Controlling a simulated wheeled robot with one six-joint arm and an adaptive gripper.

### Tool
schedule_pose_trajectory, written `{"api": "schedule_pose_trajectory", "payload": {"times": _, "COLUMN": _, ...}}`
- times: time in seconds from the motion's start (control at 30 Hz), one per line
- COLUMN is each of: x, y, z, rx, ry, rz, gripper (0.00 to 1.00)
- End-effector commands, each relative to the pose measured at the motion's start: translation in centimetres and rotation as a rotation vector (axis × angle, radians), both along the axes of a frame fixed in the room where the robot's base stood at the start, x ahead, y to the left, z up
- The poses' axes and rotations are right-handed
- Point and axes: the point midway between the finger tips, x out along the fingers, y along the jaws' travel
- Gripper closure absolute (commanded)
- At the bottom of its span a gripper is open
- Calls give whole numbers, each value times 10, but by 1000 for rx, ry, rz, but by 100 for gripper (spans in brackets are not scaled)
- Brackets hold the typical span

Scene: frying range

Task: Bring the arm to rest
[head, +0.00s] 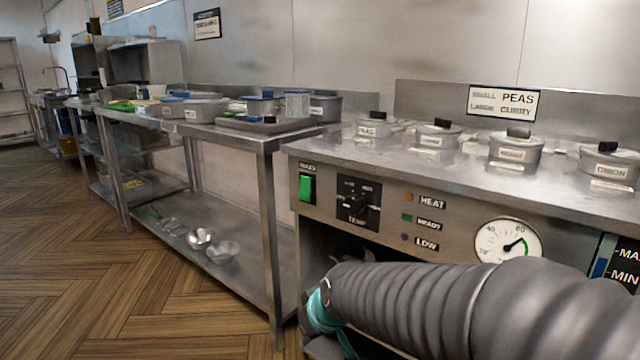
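My arm, in a grey ribbed sleeve, reaches in from the lower right of the head view, low in front of the steel range (400,270). At its left end a teal band and a dark part show near the range's lower left opening. My gripper's fingers cannot be made out, so whether it is open or shut does not show. No held thing is visible. The arm covers much of the range's lower front.
Lidded pots, one marked onion (609,167), sit in the range top. A green switch (306,188), a temp knob (357,202) and a dial (508,241) are on its front. A steel table (228,133) with a tray (262,125) stands left. The wooden floor (110,290) is clear.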

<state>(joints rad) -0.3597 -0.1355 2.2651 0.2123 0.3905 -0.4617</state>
Motion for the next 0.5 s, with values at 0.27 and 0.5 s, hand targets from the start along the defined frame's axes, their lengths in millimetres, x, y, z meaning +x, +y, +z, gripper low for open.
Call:
{"api": "schedule_pose_trajectory", "payload": {"times": 0.27, "x": -115, "y": -96, "z": 1, "rx": 14, "ry": 288, "rz": -370, "gripper": 100}}
{"api": "schedule_pose_trajectory", "payload": {"times": 0.5, "x": -175, "y": -152, "z": 13, "rx": -3, "ry": 279, "rz": -528, "gripper": 100}}
